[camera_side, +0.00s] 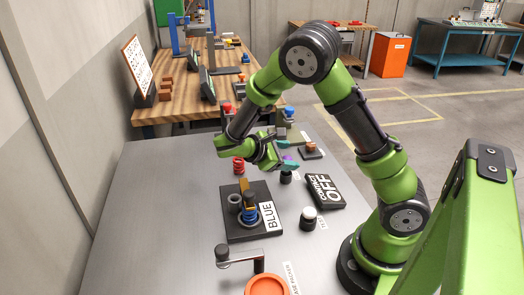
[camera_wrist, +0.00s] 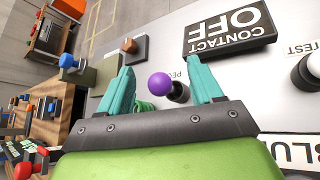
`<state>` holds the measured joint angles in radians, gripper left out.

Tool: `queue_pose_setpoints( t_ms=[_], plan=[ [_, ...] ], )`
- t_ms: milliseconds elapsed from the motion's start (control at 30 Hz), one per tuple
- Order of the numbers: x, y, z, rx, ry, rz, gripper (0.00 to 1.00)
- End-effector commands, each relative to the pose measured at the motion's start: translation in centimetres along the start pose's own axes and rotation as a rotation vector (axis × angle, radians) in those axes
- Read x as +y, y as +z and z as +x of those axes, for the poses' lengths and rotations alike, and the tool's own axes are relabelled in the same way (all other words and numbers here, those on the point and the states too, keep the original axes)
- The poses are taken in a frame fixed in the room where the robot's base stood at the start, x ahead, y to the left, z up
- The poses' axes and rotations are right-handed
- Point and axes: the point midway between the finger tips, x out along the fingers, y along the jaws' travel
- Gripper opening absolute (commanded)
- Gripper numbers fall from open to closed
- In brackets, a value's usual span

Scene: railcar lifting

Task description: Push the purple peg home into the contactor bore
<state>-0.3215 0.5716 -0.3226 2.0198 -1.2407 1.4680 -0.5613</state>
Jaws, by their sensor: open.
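The purple peg (camera_wrist: 160,83) shows its round purple end in the wrist view, beside a small black holder (camera_wrist: 178,94) with a partly hidden label. My gripper (camera_wrist: 163,80) is open, with one teal finger on each side of the peg and a gap to both. In the side view the peg (camera_side: 288,158) is a small purple spot by my gripper (camera_side: 280,160), above the black holder (camera_side: 286,178). A black base plate (camera_side: 236,229) labelled BLUE carries a grey ring, a blue coil and a brown upright. I cannot tell which opening is the contactor bore.
A black CONTACT OFF block (camera_side: 324,191) and a white-topped button (camera_side: 308,217) lie right of the base plate. A crank (camera_side: 240,259) and an orange bowl (camera_side: 267,286) are at the front. The table's left side is clear.

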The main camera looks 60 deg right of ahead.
Motion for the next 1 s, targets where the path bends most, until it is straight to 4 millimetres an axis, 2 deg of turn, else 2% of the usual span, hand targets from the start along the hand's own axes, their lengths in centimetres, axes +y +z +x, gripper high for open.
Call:
queue_pose_setpoints(
  t_ms=[100,200,633,767,900,1000],
  plan=[
    [2.7,0.8,0.0,-0.085,0.095,-0.075,0.65],
    [3.4,1.4,-0.3,-0.119,0.123,-0.117,0.65],
    [1.4,-2.0,2.1,-0.121,0.114,-0.133,0.65],
    [0.4,-3.8,3.2,-0.121,0.114,-0.135,0.65],
    [0.7,-3.6,5.2,-0.121,0.112,-0.129,0.65],
    [0.8,-3.6,6.0,-0.119,0.114,-0.129,0.65]
  ],
)
